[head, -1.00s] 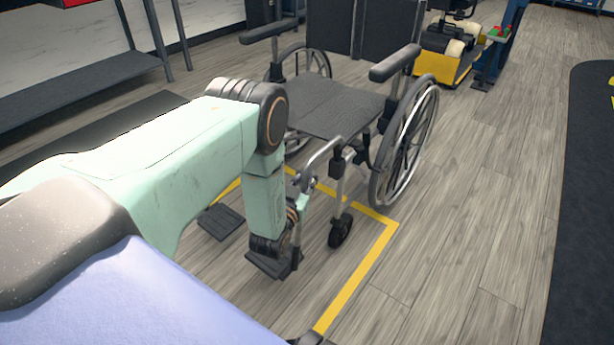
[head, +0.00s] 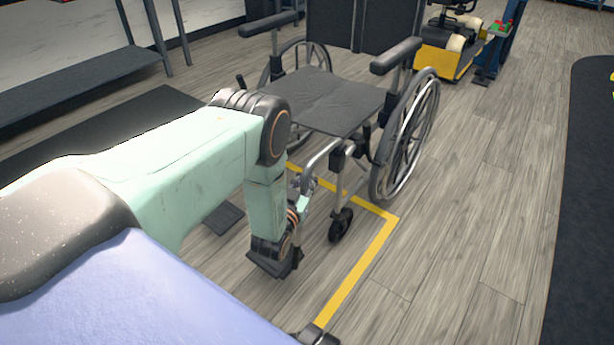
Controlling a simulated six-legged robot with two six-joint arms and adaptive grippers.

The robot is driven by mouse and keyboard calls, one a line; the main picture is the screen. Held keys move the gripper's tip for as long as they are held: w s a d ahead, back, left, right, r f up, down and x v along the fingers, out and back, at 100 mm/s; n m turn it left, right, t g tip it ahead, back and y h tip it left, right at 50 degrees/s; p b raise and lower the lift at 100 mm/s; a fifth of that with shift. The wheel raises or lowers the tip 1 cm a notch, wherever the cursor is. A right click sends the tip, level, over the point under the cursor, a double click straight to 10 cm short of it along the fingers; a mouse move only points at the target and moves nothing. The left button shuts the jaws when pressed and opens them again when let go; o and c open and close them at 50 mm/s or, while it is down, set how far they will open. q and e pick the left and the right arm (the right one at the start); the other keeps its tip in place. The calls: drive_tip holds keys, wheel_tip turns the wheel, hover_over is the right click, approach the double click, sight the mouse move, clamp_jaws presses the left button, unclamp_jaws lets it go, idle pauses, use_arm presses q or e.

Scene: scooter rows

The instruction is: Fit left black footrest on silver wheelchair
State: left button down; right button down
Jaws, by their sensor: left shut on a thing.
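The silver wheelchair (head: 333,101) stands upright, its seat front facing me. The left black footrest has a curved silver tube (head: 318,158) whose upper end is at the chair's front post, above the front caster (head: 341,224). I cannot tell whether it is seated there. My left gripper (head: 303,188) is shut on the footrest's tube; the fingers are small and partly hidden by my arm. Another black footplate (head: 223,218) shows left of my forearm, partly hidden.
A yellow floor line (head: 360,270) runs around the chair. A grey shelf bench (head: 80,88) stands at the left wall, and a yellow-based scooter (head: 440,62) is behind the chair. A dark mat (head: 585,200) lies at right. The floor between chair and mat is clear.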

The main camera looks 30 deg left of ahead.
use_arm(q)
drive_tip(key=shift+f, duration=0.65)
drive_tip(key=c, duration=1.1)
unclamp_jaws()
drive_tip(key=shift+c, duration=0.2)
drive_tip(key=shift+s+f, duration=0.1)
drive_tip(key=v, duration=1.2)
